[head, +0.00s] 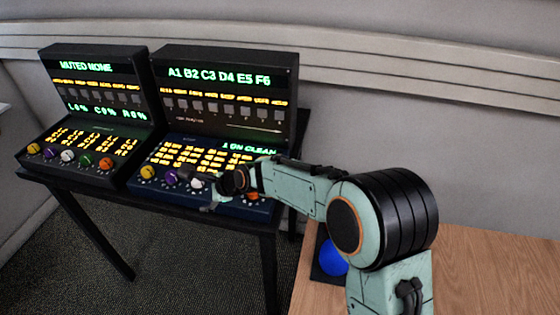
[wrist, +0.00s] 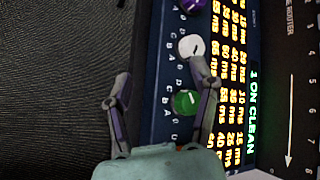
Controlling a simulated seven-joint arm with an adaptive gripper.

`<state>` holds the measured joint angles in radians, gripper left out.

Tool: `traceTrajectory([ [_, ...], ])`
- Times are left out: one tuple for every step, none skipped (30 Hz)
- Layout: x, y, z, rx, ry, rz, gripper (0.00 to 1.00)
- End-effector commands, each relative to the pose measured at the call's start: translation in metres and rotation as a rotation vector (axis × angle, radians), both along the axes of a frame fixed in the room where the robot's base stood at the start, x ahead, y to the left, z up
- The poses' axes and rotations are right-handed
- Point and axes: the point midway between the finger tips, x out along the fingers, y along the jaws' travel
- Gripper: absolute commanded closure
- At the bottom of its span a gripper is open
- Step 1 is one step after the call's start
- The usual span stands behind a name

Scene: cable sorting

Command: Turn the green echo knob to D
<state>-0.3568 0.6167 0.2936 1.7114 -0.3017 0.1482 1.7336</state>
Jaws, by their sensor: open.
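The green knob (wrist: 186,103) of the right-hand device shows in the wrist view, with small letters A to D beside it. A pale mark shows on it, but which letter it points to is too small to tell. My gripper (wrist: 160,68) is open, with one finger on each side of the knob; the right finger is close beside it. I cannot tell whether that finger touches it. In the head view my gripper (head: 205,194) is over the front knob row of the right-hand device (head: 170,195) and hides its green knob.
On the same row are a white knob (wrist: 190,48) and a purple knob (wrist: 193,5), with an orange knob (head: 252,196) to the right in the head view. The left-hand device (head: 75,180) has its own green knob (head: 86,160). A blue ball (head: 332,258) is on the wooden table (head: 490,275).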

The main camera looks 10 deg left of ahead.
Motion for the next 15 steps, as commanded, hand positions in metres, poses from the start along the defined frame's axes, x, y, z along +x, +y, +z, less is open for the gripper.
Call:
traceTrajectory([
  [0.008,-0.006,0.006,-0.038,-0.017,-0.027,0.4],
  [0.013,-0.011,0.005,-0.067,-0.024,-0.041,0.4],
  [0.02,-0.016,0.005,-0.105,-0.037,-0.059,0.4],
  [0.025,-0.021,0.006,-0.131,-0.046,-0.074,0.4],
  [0.03,-0.026,0.007,-0.157,-0.054,-0.09,0.4],
  [0.037,-0.032,0.009,-0.192,-0.064,-0.111,0.4],
  [0.041,-0.037,0.011,-0.216,-0.072,-0.128,0.4],
  [0.046,-0.042,0.012,-0.244,-0.08,-0.144,0.4],
  [0.053,-0.048,0.012,-0.285,-0.091,-0.162,0.4],
  [0.057,-0.054,0.013,-0.314,-0.099,-0.177,0.4],
  [0.062,-0.059,0.014,-0.342,-0.107,-0.192,0.4],
  [0.067,-0.066,0.016,-0.379,-0.114,-0.212,0.4],
  [0.071,-0.071,0.018,-0.406,-0.119,-0.228,0.4],
  [0.075,-0.077,0.018,-0.44,-0.125,-0.243,0.4],
  [0.08,-0.084,0.02,-0.486,-0.132,-0.262,0.4],
])
